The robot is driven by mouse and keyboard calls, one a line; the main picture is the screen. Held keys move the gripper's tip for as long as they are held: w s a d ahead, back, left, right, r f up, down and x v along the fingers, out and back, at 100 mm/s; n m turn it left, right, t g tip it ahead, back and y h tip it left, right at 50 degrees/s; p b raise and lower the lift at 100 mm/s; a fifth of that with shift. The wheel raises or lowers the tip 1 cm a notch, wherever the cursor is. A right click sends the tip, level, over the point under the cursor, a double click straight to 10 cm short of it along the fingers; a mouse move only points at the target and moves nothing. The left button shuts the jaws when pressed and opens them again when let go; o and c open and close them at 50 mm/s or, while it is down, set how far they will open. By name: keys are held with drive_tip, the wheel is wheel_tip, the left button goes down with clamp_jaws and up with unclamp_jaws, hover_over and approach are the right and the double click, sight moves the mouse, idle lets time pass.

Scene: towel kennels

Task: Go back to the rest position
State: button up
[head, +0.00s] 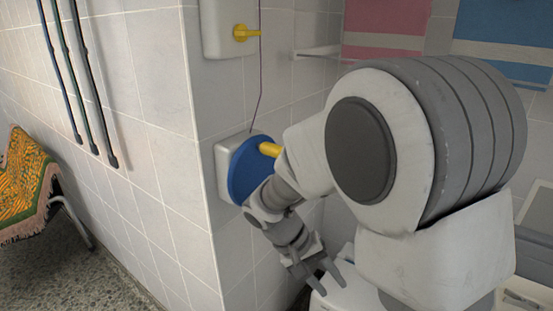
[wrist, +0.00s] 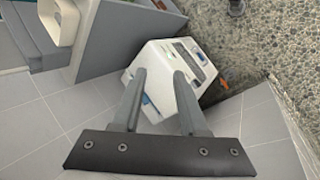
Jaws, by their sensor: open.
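My gripper (head: 331,287) hangs low in the head view, in front of the tiled wall and beside a white surface at the bottom. Its two fingers are apart with nothing between them. In the wrist view the gripper (wrist: 159,72) is also open and empty. Beyond the fingertips there is a white boxy appliance (wrist: 155,58) with a dark panel. My arm fills the middle and right of the head view and hides much behind it.
On the wall corner are a white box (head: 222,160) with a blue disc (head: 246,170) and yellow handle (head: 269,149), close to my arm, and a white box with a yellow tap (head: 241,33) above. Pink (head: 385,25) and blue towels (head: 505,20) are at upper right. A patterned cloth (head: 25,185) lies left.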

drive_tip(key=s+d+r+t+y, duration=0.4)
drive_tip(key=s+r+t+y, duration=0.25)
drive_tip(key=s+r, duration=0.75)
wheel_tip(320, 180, up, 19)
drive_tip(key=w+p, duration=0.1)
drive_tip(key=p, duration=1.7)
drive_tip(key=shift+a+f, duration=0.2)
drive_tip(key=shift+a, duration=0.05)
